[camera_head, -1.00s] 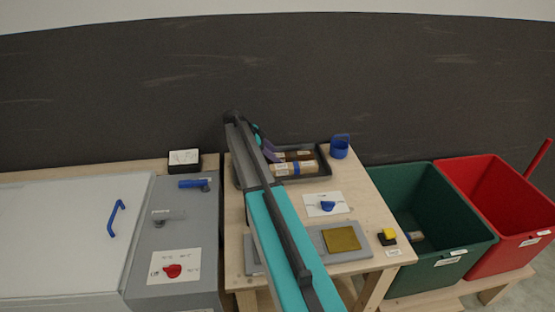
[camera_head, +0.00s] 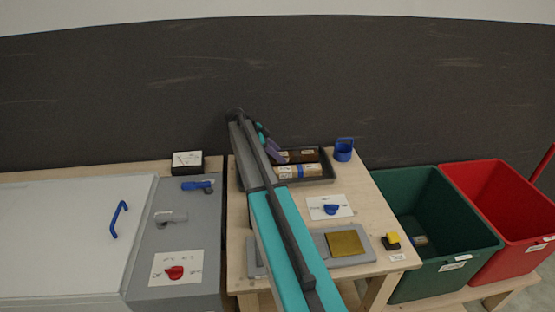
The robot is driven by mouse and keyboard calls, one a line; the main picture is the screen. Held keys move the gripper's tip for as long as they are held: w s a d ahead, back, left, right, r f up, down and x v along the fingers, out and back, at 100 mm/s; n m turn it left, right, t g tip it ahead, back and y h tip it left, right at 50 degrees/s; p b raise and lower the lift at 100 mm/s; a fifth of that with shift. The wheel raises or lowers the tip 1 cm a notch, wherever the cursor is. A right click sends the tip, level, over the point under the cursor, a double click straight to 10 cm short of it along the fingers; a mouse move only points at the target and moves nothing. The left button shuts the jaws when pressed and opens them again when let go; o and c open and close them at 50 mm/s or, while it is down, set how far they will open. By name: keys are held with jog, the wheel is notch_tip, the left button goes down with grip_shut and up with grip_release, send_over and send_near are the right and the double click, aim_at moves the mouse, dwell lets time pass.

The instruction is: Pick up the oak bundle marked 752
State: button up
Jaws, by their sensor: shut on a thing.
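A dark tray (camera_head: 331,173) sits at the back of the wooden table. In it lie a pale wooden bundle (camera_head: 290,172) with a blue band and, behind it, a darker brown bundle (camera_head: 303,155). Their labels are too small to read. My gripper (camera_head: 275,153), with purple fingers, is at the left part of the tray, by the ends of the bundles. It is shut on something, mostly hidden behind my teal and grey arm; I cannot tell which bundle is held.
A blue cup (camera_head: 343,150) stands right of the tray. A card with a blue knob (camera_head: 330,208), a grey plate with a brass square (camera_head: 346,243) and a yellow button (camera_head: 392,240) are nearer. Green (camera_head: 440,225) and red (camera_head: 505,215) bins stand right. A white-lidded grey unit (camera_head: 75,235) is left.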

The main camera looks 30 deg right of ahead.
jog(key=shift+r+b, duration=1.1)
jog(key=shift+r, duration=3.05)
